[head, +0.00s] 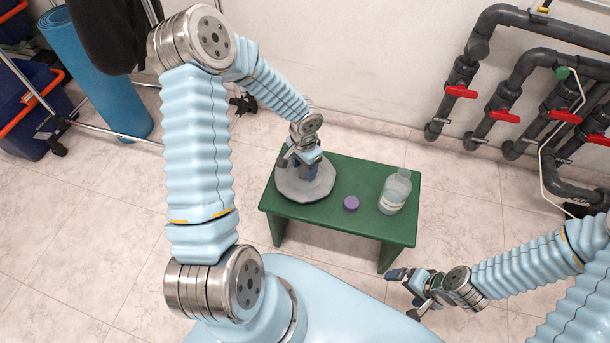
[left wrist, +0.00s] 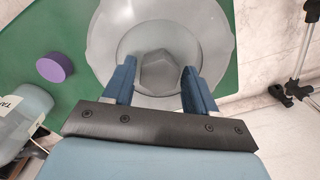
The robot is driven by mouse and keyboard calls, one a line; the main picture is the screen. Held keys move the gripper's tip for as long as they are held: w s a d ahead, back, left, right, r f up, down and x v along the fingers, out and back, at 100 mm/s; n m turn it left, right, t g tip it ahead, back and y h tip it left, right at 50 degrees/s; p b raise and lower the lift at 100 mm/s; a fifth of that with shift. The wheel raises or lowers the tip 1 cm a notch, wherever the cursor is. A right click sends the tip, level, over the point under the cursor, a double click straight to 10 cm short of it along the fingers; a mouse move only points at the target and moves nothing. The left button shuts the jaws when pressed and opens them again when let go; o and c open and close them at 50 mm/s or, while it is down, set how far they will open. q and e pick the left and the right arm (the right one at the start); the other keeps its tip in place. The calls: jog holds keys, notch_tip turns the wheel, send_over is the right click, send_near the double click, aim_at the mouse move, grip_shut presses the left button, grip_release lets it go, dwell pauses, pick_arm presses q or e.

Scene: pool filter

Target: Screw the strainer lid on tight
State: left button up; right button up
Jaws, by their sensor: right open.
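The grey round strainer lid (head: 318,189) lies level at the left end of the green table. In the left wrist view its wide rim (left wrist: 103,40) and dark faceted centre knob (left wrist: 160,72) show. My left gripper (head: 308,172) is over the lid, pointing down. In the left wrist view its two blue fingers (left wrist: 160,88) stand on either side of the knob, with a narrow gap on each side, so it looks open. What lies under the lid is hidden. My right gripper (head: 411,290) is open and empty, in front of the table's right end.
On the green table (head: 345,228) stand a purple cap (head: 351,203) and a clear bottle (head: 395,192) with a white label, right of the lid. Grey pipes with red valve handles (head: 505,116) run along the right wall. A rolled blue mat (head: 98,75) stands at the left.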

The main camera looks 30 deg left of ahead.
pick_arm(q)
grip_shut()
